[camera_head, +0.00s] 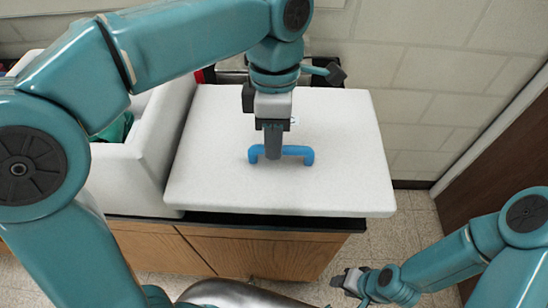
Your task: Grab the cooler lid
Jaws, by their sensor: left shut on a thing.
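The cooler lid (340,180) is a thick white slab with a blue handle (297,151) on its top. It lies flat on the dark counter top, just right of the open white cooler box (160,125). The fingers hide part of the handle. My right gripper (345,281) is low at the bottom right, apart from the lid, and too small to tell whether it is open.
A wooden cabinet (250,252) with a black counter top (275,220) carries the lid and the box. Something green (118,128) shows inside the box. A pale block wall (430,80) stands behind, and a brown panel (505,165) is at the right. Tiled floor lies open between.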

